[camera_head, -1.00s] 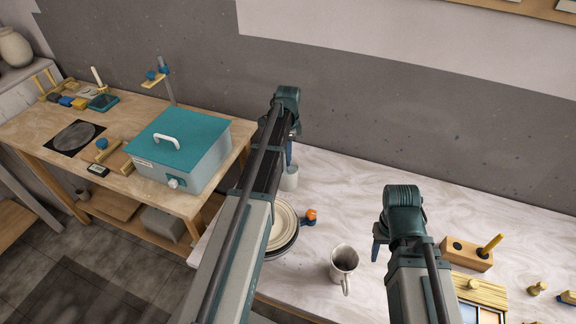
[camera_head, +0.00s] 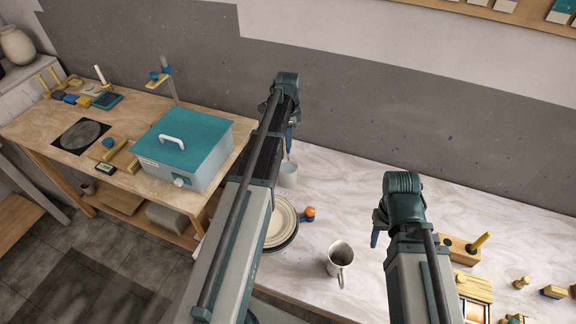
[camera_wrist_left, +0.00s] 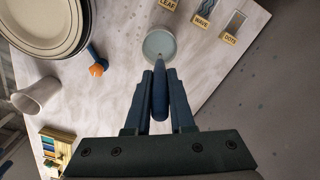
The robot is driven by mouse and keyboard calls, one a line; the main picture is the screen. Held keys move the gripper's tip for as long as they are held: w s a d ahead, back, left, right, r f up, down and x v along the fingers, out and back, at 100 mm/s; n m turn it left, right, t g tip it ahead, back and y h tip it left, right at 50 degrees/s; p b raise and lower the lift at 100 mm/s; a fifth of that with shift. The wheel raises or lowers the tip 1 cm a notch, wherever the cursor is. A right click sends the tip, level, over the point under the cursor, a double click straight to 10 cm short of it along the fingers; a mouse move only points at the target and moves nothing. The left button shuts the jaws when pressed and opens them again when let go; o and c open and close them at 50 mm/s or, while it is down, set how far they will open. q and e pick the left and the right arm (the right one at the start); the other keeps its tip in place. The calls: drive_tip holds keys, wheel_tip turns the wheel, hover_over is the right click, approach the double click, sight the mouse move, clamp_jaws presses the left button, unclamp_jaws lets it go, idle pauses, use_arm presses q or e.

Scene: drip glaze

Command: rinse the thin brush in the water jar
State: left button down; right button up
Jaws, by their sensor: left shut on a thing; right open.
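My left gripper (camera_head: 289,140) is shut on the thin brush, whose blue handle (camera_wrist_left: 159,95) shows between the fingers in the left wrist view. The water jar (camera_head: 288,177) is a small pale cup on the table below this gripper. In the left wrist view the jar (camera_wrist_left: 172,45) shows grey-blue water, and the brush points at its near rim. A thin stretch of brush shows above the jar in the head view. I cannot tell whether its tip is in the water. My right gripper (camera_head: 376,238) is open over the table at the right, with no object seen in it.
Stacked plates (camera_head: 283,222) and an orange-and-blue tool (camera_head: 308,213) are near the jar. A grey mug (camera_head: 340,261) stands in front. A wooden block with a yellow-handled tool (camera_head: 462,251) is at right. Labelled tiles (camera_wrist_left: 229,38) lie beyond the jar. A teal-lidded box (camera_head: 180,140) is on the left table.

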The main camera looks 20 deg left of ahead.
use_arm(q)
wheel_tip(320, 180, up, 4)
drive_tip(key=p, duration=0.4)
drive_tip(key=shift+r, duration=0.1)
